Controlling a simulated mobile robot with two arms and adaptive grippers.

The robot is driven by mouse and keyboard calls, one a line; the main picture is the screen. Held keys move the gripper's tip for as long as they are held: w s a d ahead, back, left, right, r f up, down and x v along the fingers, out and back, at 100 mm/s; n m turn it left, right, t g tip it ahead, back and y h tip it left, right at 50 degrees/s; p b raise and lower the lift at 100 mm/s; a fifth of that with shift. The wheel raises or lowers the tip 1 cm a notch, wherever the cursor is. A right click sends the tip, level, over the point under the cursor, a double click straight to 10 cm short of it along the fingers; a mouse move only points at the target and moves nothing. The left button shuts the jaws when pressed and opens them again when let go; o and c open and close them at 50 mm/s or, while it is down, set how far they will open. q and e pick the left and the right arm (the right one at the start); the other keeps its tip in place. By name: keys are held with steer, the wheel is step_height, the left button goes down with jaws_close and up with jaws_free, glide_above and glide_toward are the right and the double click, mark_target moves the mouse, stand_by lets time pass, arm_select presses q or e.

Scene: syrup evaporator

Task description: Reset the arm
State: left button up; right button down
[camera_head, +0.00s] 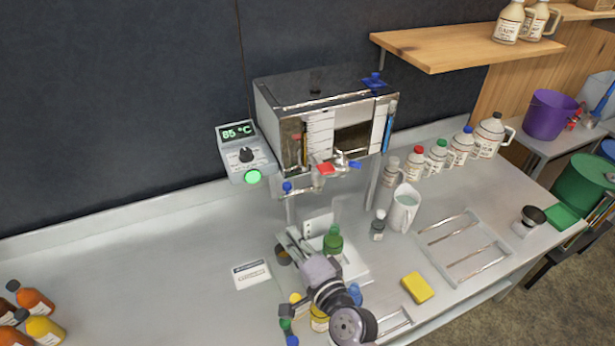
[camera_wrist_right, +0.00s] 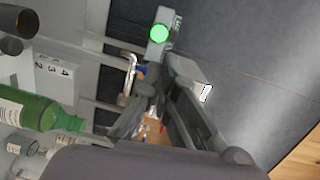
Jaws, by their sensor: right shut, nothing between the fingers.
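My right arm comes in from the bottom centre of the head view. Its gripper (camera_head: 300,246) is low in front of the steel evaporator (camera_head: 310,92), left of a green bottle (camera_head: 333,240). In the right wrist view my right gripper (camera_wrist_right: 152,88) is shut with nothing held, its fingers pointing toward the evaporator and controller. The green bottle (camera_wrist_right: 38,108) lies to the left of the fingers there, apart from them. The controller (camera_head: 241,155) reads 85 °C and has a lit green button. My left gripper is not in view.
Several labelled bottles (camera_head: 438,152) line the back right. A white pitcher (camera_head: 404,208), a wire rack (camera_head: 465,247) and a yellow sponge (camera_head: 417,288) are to the right. Orange and yellow bottles (camera_head: 42,328) stand front left. The left counter is mostly clear around a label card (camera_head: 251,274).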

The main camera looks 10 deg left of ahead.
steer(key=s+d+f+n+g+h, duration=0.45)
steer(key=s+d+f+n, duration=0.4)
steer(key=d, duration=0.45)
steer(key=s+d+f+n+g+h, duration=0.1)
steer(key=s+d+g+h, duration=0.2)
steer(key=s+d, duration=0.55)
steer(key=s+d+f+n+g+h, duration=0.15)
steer(key=s+d+h, duration=0.35)
steer(key=d, duration=0.6)
step_height(320, 180, down, 26)
steer(key=s+g+y+b, duration=0.2)
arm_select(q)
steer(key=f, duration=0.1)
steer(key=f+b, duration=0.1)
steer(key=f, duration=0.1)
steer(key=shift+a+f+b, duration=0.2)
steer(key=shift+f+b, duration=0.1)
arm_select(e)
steer(key=s+d+f+g, duration=0.1)
steer(key=s+d+f, duration=0.1)
steer(key=s+f, duration=1.5)
step_height(320, 180, down, 2)
steer(key=shift+s+d+f+n, duration=0.15)
steer(key=shift+s+f+n, duration=0.05)
steer(key=shift+n, duration=0.1)
steer(key=shift+h, duration=0.25)
